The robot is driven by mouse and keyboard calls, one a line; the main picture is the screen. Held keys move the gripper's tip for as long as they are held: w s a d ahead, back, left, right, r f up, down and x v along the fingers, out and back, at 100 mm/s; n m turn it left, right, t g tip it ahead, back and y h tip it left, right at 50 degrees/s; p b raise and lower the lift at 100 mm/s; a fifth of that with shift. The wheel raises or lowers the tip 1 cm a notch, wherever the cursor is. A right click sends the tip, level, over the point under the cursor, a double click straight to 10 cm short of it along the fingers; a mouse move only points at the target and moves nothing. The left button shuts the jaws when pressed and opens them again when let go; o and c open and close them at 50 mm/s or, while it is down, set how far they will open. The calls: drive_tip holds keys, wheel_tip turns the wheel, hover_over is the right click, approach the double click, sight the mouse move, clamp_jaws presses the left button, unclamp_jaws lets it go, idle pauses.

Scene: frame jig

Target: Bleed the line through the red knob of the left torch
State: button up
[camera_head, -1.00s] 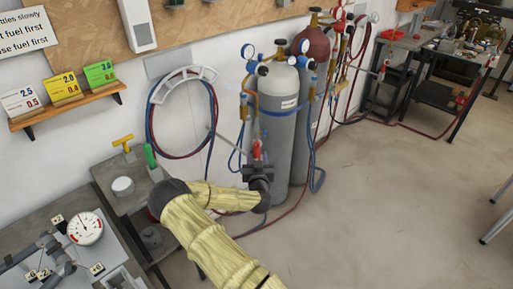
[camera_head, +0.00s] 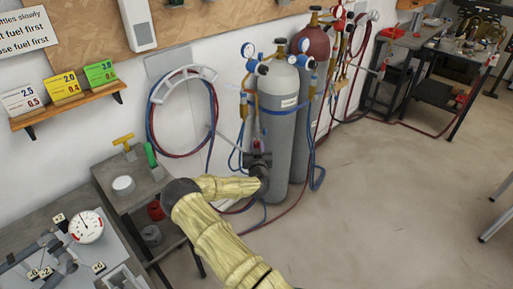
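Two gas cylinders stand against the wall, a grey one (camera_head: 278,125) and a dark red-topped one (camera_head: 313,45) behind it. A thin grey rod (camera_head: 222,136), perhaps the left torch's tube, slants from the hose coil toward the grey cylinder. My gripper (camera_head: 257,151) is in front of the grey cylinder's left side, at the rod's right end. A small red spot shows just above it; I cannot tell if this is the red knob. The fingers are too small and dark to tell open from shut, and the torch's body is mostly hidden.
Red and blue hoses (camera_head: 150,118) hang coiled on a wall rack. Blue hoses loop down beside the cylinders. A side table with a yellow T-handle (camera_head: 123,140) and a bench with a gauge (camera_head: 86,227) are at left.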

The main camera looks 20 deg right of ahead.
drive_tip(key=shift+n, duration=0.3)
drive_tip(key=shift+n+b, duration=0.45)
drive_tip(key=shift+n, duration=0.05)
drive_tip(key=o, duration=1)
drive_tip(key=b+v, duration=0.2)
drive_tip(key=v, duration=1.5)
drive_tip(key=shift+s+a, duration=0.15)
drive_tip(key=shift+s, duration=0.05)
